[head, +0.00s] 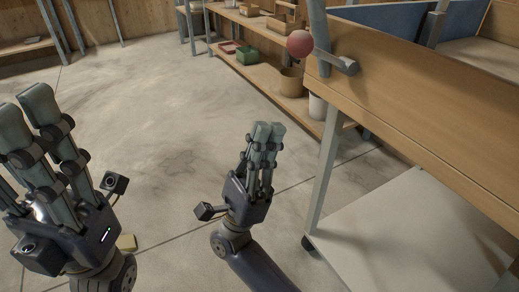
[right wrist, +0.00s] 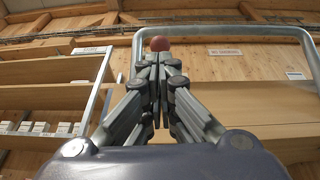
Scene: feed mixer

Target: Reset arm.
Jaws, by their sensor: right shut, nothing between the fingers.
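My right gripper (head: 266,130) is in the middle of the head view, fingers pointing up and away, fingertips together and empty. In the right wrist view its fingers (right wrist: 158,62) also meet, with nothing visible between them. My left gripper (head: 26,108) is large at the left edge, fingers pointing up, holding nothing that I can see. Its finger gap is hard to judge from this angle. A red ball knob (head: 299,43) sits beside a grey lever fitting (head: 345,64) on the wooden bench, apart from the right gripper. The knob (right wrist: 160,43) appears just above the fingertips in the wrist view.
The wooden bench (head: 430,95), with a pale lower shelf (head: 420,235) and metal legs, fills the right side. Behind stands a low wooden shelf (head: 262,78) with a green box (head: 247,55), red tray (head: 230,47) and pots. Concrete floor (head: 150,100) is clear ahead.

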